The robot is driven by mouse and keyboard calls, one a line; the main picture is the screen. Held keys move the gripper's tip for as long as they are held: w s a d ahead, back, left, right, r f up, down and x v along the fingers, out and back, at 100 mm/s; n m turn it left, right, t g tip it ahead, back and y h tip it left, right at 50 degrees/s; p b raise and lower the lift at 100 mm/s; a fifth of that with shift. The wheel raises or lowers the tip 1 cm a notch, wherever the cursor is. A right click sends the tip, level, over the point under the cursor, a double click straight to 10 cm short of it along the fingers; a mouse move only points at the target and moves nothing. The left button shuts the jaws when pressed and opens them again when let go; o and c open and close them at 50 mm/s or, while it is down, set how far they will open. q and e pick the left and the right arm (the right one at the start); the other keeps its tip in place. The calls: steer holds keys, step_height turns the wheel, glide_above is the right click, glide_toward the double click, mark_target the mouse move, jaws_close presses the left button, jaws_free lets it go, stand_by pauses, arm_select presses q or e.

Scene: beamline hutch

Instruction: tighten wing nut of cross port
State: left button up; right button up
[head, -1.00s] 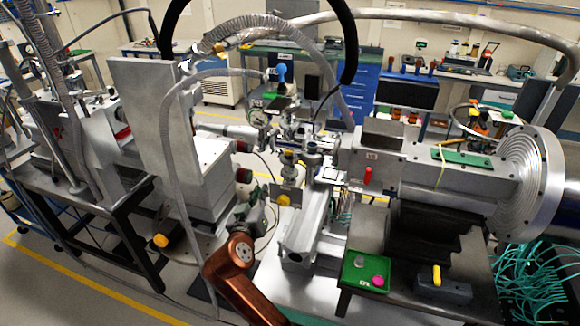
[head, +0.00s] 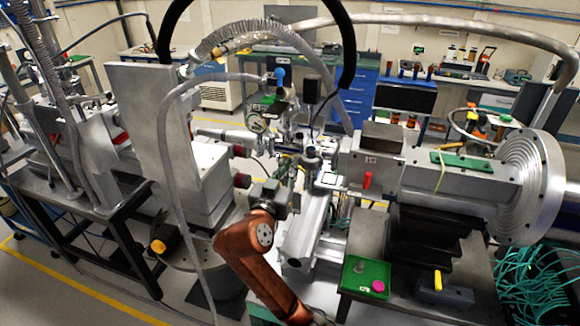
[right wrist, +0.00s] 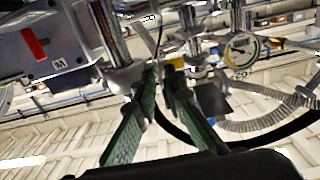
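The cross port (head: 301,133) is a cluster of silver tubes and flanges at the centre of the head view, beside a round dial gauge (head: 257,124). The wing nut is too small to make out. My copper right arm reaches up to just below the cross, with the right gripper (head: 291,183) small and partly lost among the metal parts. In the right wrist view, the green fingers of my right gripper (right wrist: 160,75) point toward silver tubes and a flange (right wrist: 122,76), with a narrow gap between their tips. Nothing clear is held. My left gripper is not in view.
A grey box with a red handle (head: 367,180) stands right of the cross. A tall grey plate (head: 146,130) and a looping grey hose (head: 169,150) stand left of it. Metal parts crowd the gripper.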

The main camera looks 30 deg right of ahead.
steer(key=shift+c, duration=0.3)
jaws_close()
arm_select(q)
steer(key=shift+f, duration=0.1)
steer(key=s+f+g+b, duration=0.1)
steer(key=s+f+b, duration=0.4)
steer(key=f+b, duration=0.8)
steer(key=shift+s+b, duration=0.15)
steer(key=shift+b, duration=0.2)
arm_select(e)
steer(key=m, duration=1.6)
steer(key=f+m, duration=0.1)
steer(key=m, duration=0.7)
steer(key=shift+d+m, duration=0.15)
steer(key=shift+m, duration=0.15)
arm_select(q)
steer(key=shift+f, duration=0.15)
arm_select(e)
steer(key=shift+c, duration=0.5)
jaws_free()
